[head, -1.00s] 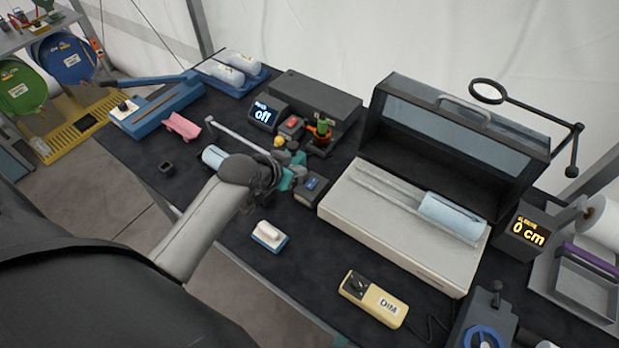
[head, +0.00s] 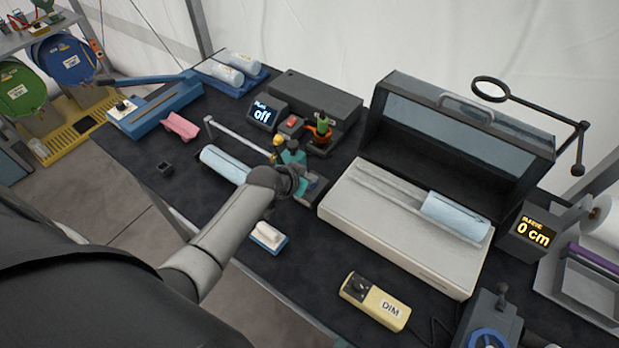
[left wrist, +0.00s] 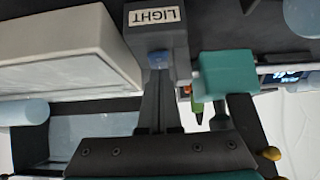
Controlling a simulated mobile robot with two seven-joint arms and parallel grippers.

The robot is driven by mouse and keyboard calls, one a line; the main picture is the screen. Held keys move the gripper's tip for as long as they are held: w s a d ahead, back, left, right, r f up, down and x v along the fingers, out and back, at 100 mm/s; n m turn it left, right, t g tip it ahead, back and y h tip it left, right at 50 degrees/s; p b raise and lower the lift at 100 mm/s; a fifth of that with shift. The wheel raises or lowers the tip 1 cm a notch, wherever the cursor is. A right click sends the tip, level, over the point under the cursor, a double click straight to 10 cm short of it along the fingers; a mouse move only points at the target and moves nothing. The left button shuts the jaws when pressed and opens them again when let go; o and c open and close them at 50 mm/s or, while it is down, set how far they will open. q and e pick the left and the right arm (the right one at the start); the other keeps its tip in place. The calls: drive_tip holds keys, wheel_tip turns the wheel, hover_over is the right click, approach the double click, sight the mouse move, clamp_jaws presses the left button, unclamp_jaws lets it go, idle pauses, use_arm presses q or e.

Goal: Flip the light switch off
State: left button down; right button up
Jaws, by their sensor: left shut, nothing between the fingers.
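The light switch is a dark box with a white LIGHT label and a small blue rocker (left wrist: 158,60), seen in the left wrist view. In the head view the switch box (head: 314,190) is partly hidden behind my left gripper. My left gripper (left wrist: 158,72) is shut and empty. Its narrow fingertips are at the blue rocker; I cannot tell whether they press on it. In the head view my left gripper (head: 300,182) is over the near side of the switch. Which way the rocker is tipped cannot be told. My right gripper is not in view.
A teal block (left wrist: 226,73) stands close beside the fingers. The pale sealer box (head: 390,235) is right of the switch, with a dark open lid behind.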

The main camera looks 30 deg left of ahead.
use_arm(q)
drive_tip(key=shift+f, duration=0.1)
drive_tip(key=shift+w+f, duration=0.2)
drive_tip(key=shift+f, duration=0.05)
drive_tip(key=shift+r, duration=0.1)
drive_tip(key=shift+w+d+r, duration=0.15)
drive_tip(key=shift+w+r, duration=0.05)
drive_tip(key=shift+w, duration=0.5)
